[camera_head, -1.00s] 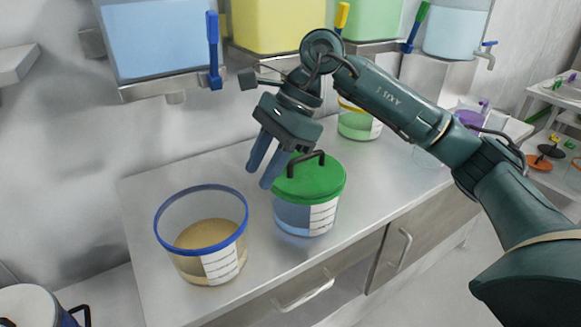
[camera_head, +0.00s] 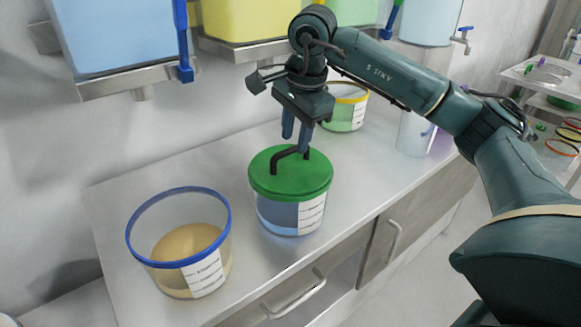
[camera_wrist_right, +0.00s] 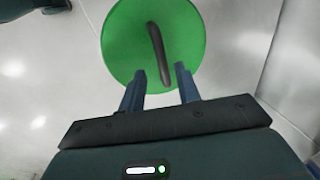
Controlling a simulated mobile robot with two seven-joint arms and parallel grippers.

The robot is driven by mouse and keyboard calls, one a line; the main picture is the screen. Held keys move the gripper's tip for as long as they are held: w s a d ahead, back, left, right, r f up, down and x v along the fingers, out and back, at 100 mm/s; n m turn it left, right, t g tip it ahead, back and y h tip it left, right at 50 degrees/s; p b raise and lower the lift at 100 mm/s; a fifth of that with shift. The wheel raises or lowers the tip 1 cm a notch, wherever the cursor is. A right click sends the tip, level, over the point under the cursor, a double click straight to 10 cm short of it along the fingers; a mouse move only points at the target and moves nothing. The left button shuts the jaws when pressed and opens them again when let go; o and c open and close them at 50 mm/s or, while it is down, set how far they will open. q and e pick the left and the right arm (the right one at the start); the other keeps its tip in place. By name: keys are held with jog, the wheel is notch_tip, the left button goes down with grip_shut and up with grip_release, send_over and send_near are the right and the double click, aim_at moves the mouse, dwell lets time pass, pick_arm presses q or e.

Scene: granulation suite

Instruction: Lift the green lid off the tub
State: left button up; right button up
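The tub (camera_head: 290,212) stands on the counter, clear-walled with blue contents and a white label. The green lid (camera_head: 268,183) sits on it, with a black bar handle (camera_head: 283,158) across its top. My right gripper (camera_head: 296,140) is just above the lid, fingers pointing down near the handle's far end. In the right wrist view the fingers (camera_wrist_right: 158,83) are apart with nothing between them. The handle (camera_wrist_right: 160,55) lies just beyond the fingertips there, and the green lid (camera_wrist_right: 125,40) fills the upper middle. My left gripper is not in view.
An open blue-rimmed tub (camera_head: 135,240) with tan powder stands left of the green-lidded tub. A yellow-rimmed tub (camera_head: 345,115) stands behind it. Blue (camera_head: 115,35) and yellow (camera_head: 250,18) wall bins hang above the counter (camera_head: 115,200). Counter space right of the tub is clear.

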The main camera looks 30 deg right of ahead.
aim_at(295, 146)
jog(key=f, duration=0.1)
jog(key=w+f, duration=0.1)
jog(key=f, duration=0.2)
jog(key=shift+w+d+f, duration=0.15)
jog(key=shift+d+f, duration=0.1)
jog(key=shift+d, duration=0.1)
grip_shut()
